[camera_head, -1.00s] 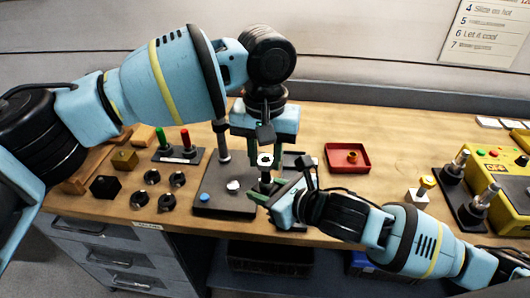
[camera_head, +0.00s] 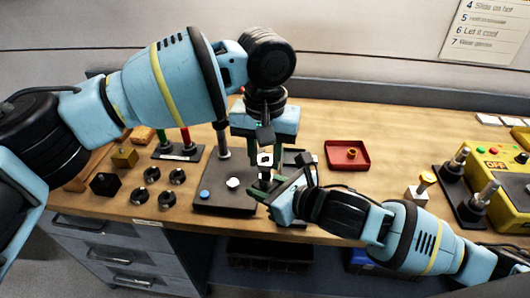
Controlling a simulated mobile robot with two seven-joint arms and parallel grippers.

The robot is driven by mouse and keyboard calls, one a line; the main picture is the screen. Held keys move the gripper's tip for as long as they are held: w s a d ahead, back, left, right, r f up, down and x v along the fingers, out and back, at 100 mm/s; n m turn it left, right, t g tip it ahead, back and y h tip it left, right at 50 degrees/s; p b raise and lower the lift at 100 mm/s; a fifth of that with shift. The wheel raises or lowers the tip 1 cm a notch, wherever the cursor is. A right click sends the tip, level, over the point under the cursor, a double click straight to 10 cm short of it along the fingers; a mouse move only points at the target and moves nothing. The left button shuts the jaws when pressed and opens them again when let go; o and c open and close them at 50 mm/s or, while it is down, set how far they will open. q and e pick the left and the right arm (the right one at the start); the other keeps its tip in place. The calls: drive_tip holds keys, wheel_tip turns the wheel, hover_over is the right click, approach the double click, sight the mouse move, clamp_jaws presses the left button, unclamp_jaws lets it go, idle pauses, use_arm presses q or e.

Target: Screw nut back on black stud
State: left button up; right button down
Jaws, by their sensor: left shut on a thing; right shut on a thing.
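The pale nut (camera_head: 265,159) shows as a light ring with a dark centre, at the tips of my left gripper (camera_head: 264,150). That gripper points down above the bench and is shut on the nut. Just below, my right gripper (camera_head: 266,186) comes in from the right with its green fingers shut on the dark upright black stud (camera_head: 266,174). The nut is directly over or around the top of the stud; I cannot tell whether the threads engage. The fingers hide most of the stud.
A red tray (camera_head: 360,164) is to the right. Dark round parts (camera_head: 166,199) and a black block (camera_head: 104,185) are at left. A yellow machine (camera_head: 507,208) stands far right.

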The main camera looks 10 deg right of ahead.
use_arm(q)
drive_tip(key=shift+f, duration=0.3)
idle(0.7)
drive_tip(key=o, duration=1)
drive_tip(key=c, duration=1)
drive_tip(key=m, duration=0.4)
drive_tip(key=shift+m, duration=0.4)
drive_tip(key=m, duration=0.5)
drive_tip(key=shift+s+d, duration=0.1)
drive_tip(key=shift+d, duration=0.05)
drive_tip(key=m, duration=0.3)
drive_tip(key=shift+s+d, duration=0.1)
drive_tip(key=m, duration=0.8)
drive_tip(key=shift+f+m, duration=0.1)
drive_tip(key=shift+m, duration=1.6)
